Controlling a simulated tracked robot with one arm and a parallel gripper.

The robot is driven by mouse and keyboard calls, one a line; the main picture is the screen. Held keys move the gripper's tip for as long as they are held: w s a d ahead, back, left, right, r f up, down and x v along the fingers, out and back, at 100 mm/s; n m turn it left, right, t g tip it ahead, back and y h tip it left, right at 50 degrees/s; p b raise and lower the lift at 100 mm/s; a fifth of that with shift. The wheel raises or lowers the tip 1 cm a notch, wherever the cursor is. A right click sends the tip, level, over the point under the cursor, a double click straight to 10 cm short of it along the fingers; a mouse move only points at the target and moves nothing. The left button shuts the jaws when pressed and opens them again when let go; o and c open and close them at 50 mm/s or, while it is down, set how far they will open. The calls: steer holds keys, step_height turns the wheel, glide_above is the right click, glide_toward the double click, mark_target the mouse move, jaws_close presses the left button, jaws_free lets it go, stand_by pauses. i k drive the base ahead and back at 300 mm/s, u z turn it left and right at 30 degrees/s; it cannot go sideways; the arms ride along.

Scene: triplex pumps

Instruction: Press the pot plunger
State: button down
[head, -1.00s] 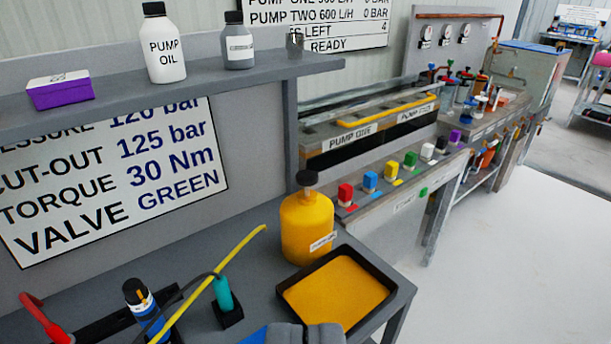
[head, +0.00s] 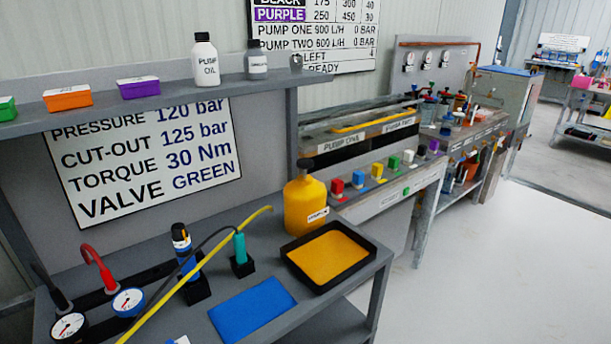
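A yellow pot (head: 303,207) with a small label low on its front stands upright on the grey bench, near the middle of the head view. Its plunger (head: 305,165) is a dark knob on top of the pot's neck, standing clear with nothing touching it. My gripper is not in view, so its state and distance from the pot do not show.
A black tray with an orange-yellow inside (head: 329,254) sits just right of the pot. A blue mat (head: 252,308) lies in front. A yellow hose (head: 190,264), a teal-handled tool (head: 240,250) and gauges (head: 128,300) are left. A shelf (head: 190,100) with bottles and boxes runs above.

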mark_target(304, 163)
steer(key=k, duration=0.65)
steer(key=z, duration=0.4)
steer(key=i, duration=0.6)
steer(key=z, duration=0.7)
steer(key=i, duration=1.25)
steer(key=u, duration=0.65)
steer(key=i, duration=0.55)
steer(key=u, duration=0.55)
